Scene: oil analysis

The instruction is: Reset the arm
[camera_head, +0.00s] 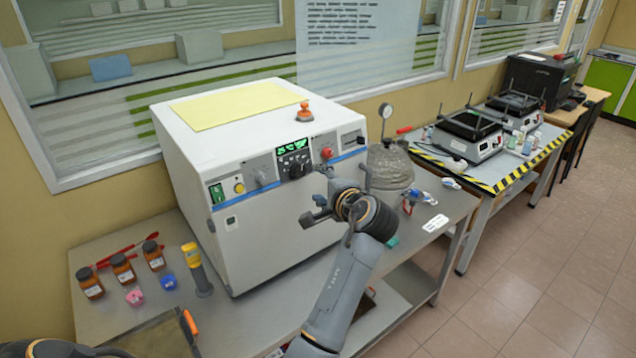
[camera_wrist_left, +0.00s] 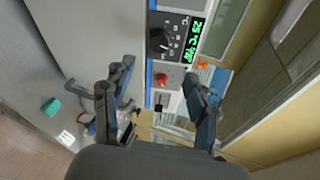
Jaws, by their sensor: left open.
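My left gripper (camera_head: 314,198) is in front of the right part of a white oven-like machine (camera_head: 262,235), below its control panel (camera_head: 292,160). In the left wrist view the two dark fingers of this gripper (camera_wrist_left: 157,75) stand well apart. Nothing is seen held between them. Behind them the wrist view shows the machine's black dial (camera_wrist_left: 165,40), its green display (camera_wrist_left: 197,32) and a red button (camera_wrist_left: 161,80). I cannot tell whether a finger touches the machine front. My right gripper is in neither view.
Several brown bottles (camera_head: 122,268) and a yellow-topped tool (camera_head: 196,270) stand on the metal table (camera_head: 105,317) left of the machine. A grey domed vessel (camera_head: 390,168) and a pressure gauge (camera_head: 385,110) are close on the right. Further right are hot plates (camera_head: 468,148).

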